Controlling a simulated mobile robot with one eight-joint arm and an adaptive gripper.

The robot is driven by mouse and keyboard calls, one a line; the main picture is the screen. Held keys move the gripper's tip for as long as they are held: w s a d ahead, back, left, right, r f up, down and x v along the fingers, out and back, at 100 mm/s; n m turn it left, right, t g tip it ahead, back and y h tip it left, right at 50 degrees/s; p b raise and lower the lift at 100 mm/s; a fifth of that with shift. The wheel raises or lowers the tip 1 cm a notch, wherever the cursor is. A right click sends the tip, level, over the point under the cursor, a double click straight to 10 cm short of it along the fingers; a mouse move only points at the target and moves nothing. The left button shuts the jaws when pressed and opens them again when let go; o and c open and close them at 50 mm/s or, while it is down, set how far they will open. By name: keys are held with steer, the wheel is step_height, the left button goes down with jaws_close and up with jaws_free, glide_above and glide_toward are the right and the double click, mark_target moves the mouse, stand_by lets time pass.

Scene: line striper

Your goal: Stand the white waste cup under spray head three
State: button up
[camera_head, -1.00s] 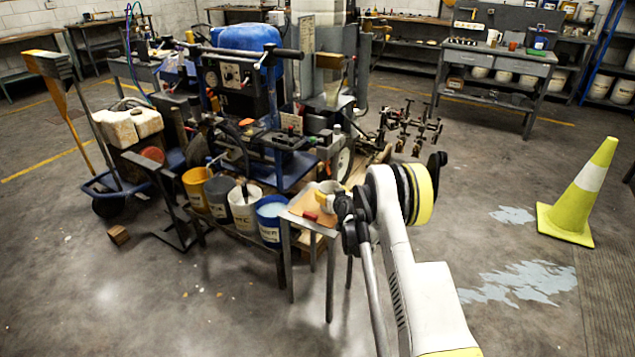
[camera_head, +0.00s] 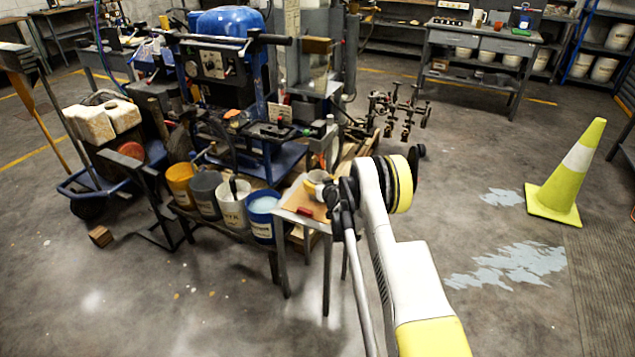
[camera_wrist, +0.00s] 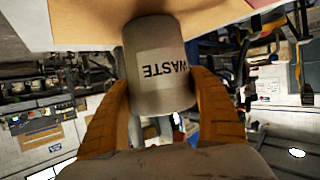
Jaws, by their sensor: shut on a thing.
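The white waste cup (camera_wrist: 158,80) fills the middle of the wrist view, with WASTE lettered upside down on its label. My gripper (camera_wrist: 163,108) is shut on it, one orange-brown finger on each side. In the head view the cup (camera_head: 317,180) shows over the small side table, with my gripper (camera_head: 338,196) at its right. I cannot tell whether its base touches the board or is just above it. Several black fittings with red parts (camera_head: 399,115) stand beyond the blue striping machine (camera_head: 228,85). I cannot make out which is spray head three.
The small table carries a tan board (camera_head: 300,202) and a red item (camera_head: 305,211). Several buckets, including a blue one (camera_head: 262,220), stand left of it. A yellow cone (camera_head: 565,180) stands at the right. The floor between the table and cone is mostly clear.

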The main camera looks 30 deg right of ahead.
steer(key=o, duration=1.2)
steer(key=shift+s+r, duration=0.25)
steer(key=shift+r, duration=0.05)
steer(key=p+v, duration=0.4)
steer(key=v, duration=0.7)
steer(key=s+a+r+g+y, duration=0.1)
steer(key=a+r, duration=0.6)
steer(key=r, duration=0.6)
steer(key=s+a+r+n+g+y, duration=0.1)
steer(key=s+a+r+g, duration=0.1)
steer(key=s+a+r, duration=0.85)
steer(key=s+a+r+g, duration=0.1)
steer(key=s+a+r, duration=0.1)
steer(key=s, duration=1.2)
steer(key=s+a+r+g, duration=0.2)
steer(key=s+a, duration=0.2)
steer(key=s, duration=1)
steer(key=shift+s+n, duration=0.3)
